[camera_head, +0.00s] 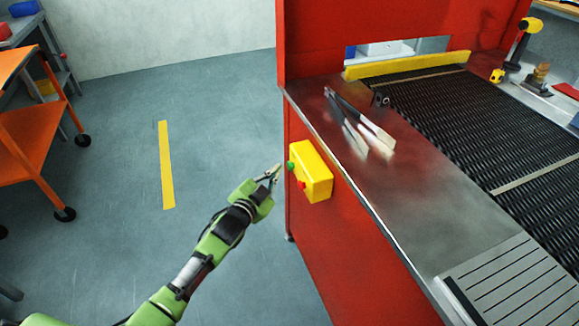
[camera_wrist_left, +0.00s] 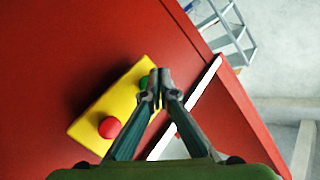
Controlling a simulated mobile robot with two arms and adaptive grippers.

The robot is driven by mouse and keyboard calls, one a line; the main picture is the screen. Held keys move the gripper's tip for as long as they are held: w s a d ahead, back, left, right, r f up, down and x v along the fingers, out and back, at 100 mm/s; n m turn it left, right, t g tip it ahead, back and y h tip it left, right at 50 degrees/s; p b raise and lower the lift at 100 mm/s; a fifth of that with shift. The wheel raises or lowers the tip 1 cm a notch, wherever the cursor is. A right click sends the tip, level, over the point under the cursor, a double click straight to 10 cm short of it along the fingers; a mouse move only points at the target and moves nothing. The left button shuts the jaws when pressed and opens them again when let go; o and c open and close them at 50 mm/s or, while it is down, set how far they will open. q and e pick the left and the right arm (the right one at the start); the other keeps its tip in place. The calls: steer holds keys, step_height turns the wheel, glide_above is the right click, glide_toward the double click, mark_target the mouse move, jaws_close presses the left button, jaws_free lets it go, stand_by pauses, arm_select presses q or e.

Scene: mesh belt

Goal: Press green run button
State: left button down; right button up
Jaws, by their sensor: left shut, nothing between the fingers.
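A yellow control box (camera_head: 315,172) is fixed to the side of the red machine. On its face are a green button (camera_head: 290,165) and, below it, a red button (camera_head: 302,185). My left gripper (camera_head: 278,168) is shut and empty, just left of the green button in the head view; I cannot tell if it touches. In the left wrist view the yellow box (camera_wrist_left: 88,126) shows with its red button (camera_wrist_left: 109,127). The green button (camera_wrist_left: 145,84) is partly hidden behind the shut fingertips (camera_wrist_left: 160,76). My right gripper is not in view.
The red machine has a metal ledge (camera_head: 425,215) with tongs (camera_head: 360,125) lying on it, beside a dark mesh belt (camera_head: 440,110). An orange cart (camera_head: 35,120) stands at the left. The floor between, with a yellow stripe (camera_head: 166,165), is clear.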

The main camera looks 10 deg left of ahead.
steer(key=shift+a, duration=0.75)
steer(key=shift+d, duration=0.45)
arm_select(q)
steer(key=shift+d, duration=0.15)
steer(key=shift+w+d, duration=0.25)
steer(key=shift+d, duration=0.05)
steer(key=shift+d, duration=0.1)
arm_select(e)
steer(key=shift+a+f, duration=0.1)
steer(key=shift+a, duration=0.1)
